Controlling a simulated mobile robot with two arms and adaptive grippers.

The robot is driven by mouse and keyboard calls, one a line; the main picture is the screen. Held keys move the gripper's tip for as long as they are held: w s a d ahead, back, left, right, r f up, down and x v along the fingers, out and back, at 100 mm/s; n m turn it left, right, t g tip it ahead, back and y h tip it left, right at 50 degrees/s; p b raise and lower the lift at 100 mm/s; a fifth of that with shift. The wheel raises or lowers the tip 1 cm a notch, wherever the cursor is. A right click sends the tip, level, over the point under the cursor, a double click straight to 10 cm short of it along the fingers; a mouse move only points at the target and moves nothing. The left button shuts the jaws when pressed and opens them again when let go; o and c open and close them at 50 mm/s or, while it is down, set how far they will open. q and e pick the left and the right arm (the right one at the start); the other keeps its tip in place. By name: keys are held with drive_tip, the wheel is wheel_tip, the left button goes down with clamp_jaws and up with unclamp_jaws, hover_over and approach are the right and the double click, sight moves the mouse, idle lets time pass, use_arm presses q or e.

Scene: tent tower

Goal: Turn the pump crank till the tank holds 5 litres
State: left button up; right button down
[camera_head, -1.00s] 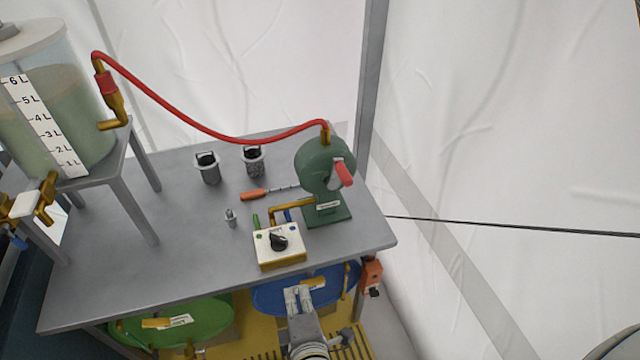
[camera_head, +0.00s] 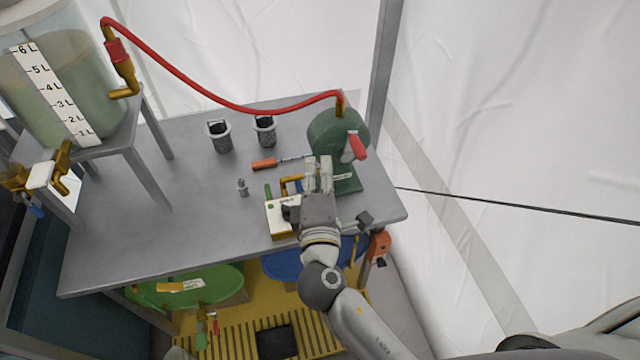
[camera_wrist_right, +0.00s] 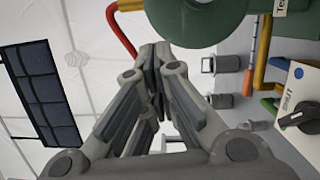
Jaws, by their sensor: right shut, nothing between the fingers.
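The green pump (camera_head: 330,128) stands at the right end of the grey table, its crank with a red handle (camera_head: 356,147) on its right side. The pump's round body (camera_wrist_right: 195,18) fills the top of the right wrist view. My right gripper (camera_head: 319,160) is shut and empty, in front of the pump and left of the red handle; its closed fingertips (camera_wrist_right: 155,50) show below the pump body. The clear tank (camera_head: 100,95) at the left holds greenish liquid, its surface near the upper marks of the scale (camera_head: 52,90); the exact level is unclear. My left gripper is out of view.
A white-and-yellow valve box (camera_head: 281,222) with a black knob is partly hidden by my right gripper. A red hose (camera_head: 215,95) joins tank and pump. Two dark cups (camera_head: 220,138), an orange-handled screwdriver (camera_head: 264,164) and a small metal piece (camera_head: 242,188) lie behind the box.

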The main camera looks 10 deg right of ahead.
drive_tip(key=d, duration=0.2)
drive_tip(key=d+p, duration=0.1)
drive_tip(key=d, duration=0.1)
drive_tip(key=shift+w+r, duration=0.2)
drive_tip(key=shift+w+r, duration=0.1)
drive_tip(key=shift+w, duration=0.05)
